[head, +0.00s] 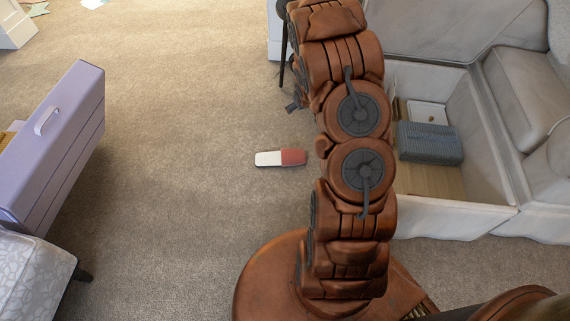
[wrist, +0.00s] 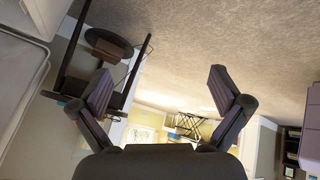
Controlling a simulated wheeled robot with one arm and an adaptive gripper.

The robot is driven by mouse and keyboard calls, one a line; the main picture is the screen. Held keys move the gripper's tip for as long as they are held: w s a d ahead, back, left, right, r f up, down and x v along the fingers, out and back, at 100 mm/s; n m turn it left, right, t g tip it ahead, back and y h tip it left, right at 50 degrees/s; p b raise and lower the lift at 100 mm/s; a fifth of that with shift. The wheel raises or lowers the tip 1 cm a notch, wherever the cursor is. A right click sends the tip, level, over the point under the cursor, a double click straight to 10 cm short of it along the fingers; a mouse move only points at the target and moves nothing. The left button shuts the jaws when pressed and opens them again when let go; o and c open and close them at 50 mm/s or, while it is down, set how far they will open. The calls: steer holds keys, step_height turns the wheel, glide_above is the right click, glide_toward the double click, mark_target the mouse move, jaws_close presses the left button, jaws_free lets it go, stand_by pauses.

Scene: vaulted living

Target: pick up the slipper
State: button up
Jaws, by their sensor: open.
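The slipper (head: 281,158) lies flat on the beige carpet in the head view, just left of my arm. Its left part is white and its right part is reddish-pink. My gripper (wrist: 167,85) shows in the wrist view with its two dark fingers spread apart and nothing between them. In the head view my arm reaches up past the slipper, and the gripper itself is mostly hidden near the top of the arm. The slipper does not show in the wrist view.
A grey sofa (head: 520,85) with an open storage box (head: 450,220) holding a folded blue-grey cloth (head: 429,143) stands right of my arm. A lilac cabinet (head: 60,145) and a patterned pale seat (head: 30,280) stand at left. Carpet around the slipper's left is clear.

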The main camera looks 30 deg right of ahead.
step_height(320, 180, down, 19)
steer(key=w+d+t+y+b, duration=0.1)
steer(key=w+d+t+b, duration=0.15)
steer(key=b, duration=0.45)
steer(key=m+t+b, duration=0.1)
steer(key=t+b, duration=0.4)
steer(key=b, duration=0.3)
glide_toward(288, 151)
steer(key=w, duration=0.2)
steer(key=shift+w+d+f+g+y, duration=0.25)
steer(key=shift+w+d+f+y, duration=0.05)
steer(key=shift+w+f+y, duration=0.1)
steer(key=shift+w+f, duration=0.2)
steer(key=shift+w, duration=0.05)
steer(key=shift+b+x, duration=0.3)
steer(key=shift+x, duration=0.75)
steer(key=shift+d+r+b+x, duration=0.1)
steer(key=shift+b+x, duration=0.65)
steer(key=shift+x, duration=0.55)
steer(key=shift+d+r+b+x, duration=0.1)
steer(key=shift+b+x, duration=0.6)
steer(key=shift+x, duration=0.6)
steer(key=shift+c, duration=0.2)
steer(key=c, duration=1)
